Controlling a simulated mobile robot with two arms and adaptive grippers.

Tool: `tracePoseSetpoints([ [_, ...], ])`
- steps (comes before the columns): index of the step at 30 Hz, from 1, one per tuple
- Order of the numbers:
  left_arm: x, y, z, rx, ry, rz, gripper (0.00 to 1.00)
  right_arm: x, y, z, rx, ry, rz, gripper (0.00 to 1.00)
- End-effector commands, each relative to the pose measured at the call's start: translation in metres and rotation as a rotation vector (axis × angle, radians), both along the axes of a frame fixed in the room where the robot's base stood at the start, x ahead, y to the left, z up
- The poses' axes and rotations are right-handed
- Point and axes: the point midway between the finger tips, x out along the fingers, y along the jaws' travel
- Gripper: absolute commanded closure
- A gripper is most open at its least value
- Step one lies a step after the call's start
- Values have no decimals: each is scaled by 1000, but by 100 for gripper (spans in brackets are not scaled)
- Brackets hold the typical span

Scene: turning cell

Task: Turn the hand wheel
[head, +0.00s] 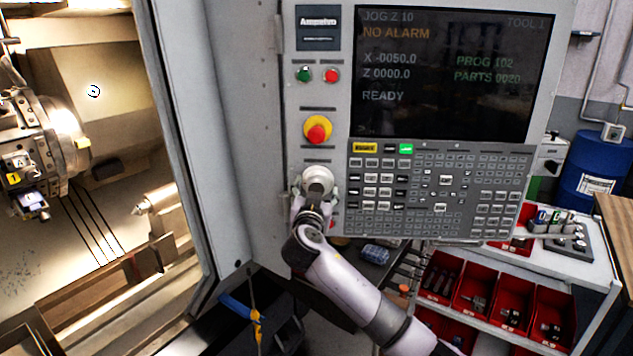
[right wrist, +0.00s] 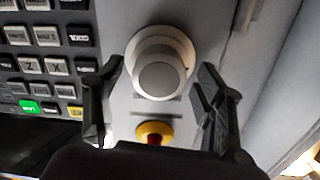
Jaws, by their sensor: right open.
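The hand wheel (head: 318,172) is a pale round knob on the control panel, below the yellow-and-red emergency stop (head: 317,130). In the right wrist view the wheel (right wrist: 160,70) shows as stepped pale discs with a grey round front. My right gripper (head: 316,190) is at the wheel and partly covers it in the head view. In the right wrist view its dark fingers are open, one on each side of the wheel, with visible gaps between them and the wheel. My left gripper is not in view.
The screen (head: 450,70) and keypad (head: 435,190) are right of the wheel. Green and red buttons (head: 317,74) sit above the emergency stop. The open lathe chamber with its chuck (head: 50,135) is at left. Red bins (head: 480,295) and a blue drum (head: 597,175) stand at right.

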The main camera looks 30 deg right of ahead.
Motion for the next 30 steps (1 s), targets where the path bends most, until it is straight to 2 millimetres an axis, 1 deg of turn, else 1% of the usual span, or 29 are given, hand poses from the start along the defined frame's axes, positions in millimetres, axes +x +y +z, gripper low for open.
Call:
tracePoseSetpoints([
  [1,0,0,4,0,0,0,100,3,-4,2,-2,2,-1,36],
  [6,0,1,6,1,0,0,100,10,-9,1,-1,1,-1,36],
  [14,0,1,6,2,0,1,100,10,-9,0,-1,1,-1,36],
  [17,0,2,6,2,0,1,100,10,-9,0,-1,1,-1,41],
  [30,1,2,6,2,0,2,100,10,-9,0,-1,1,-2,70],
])
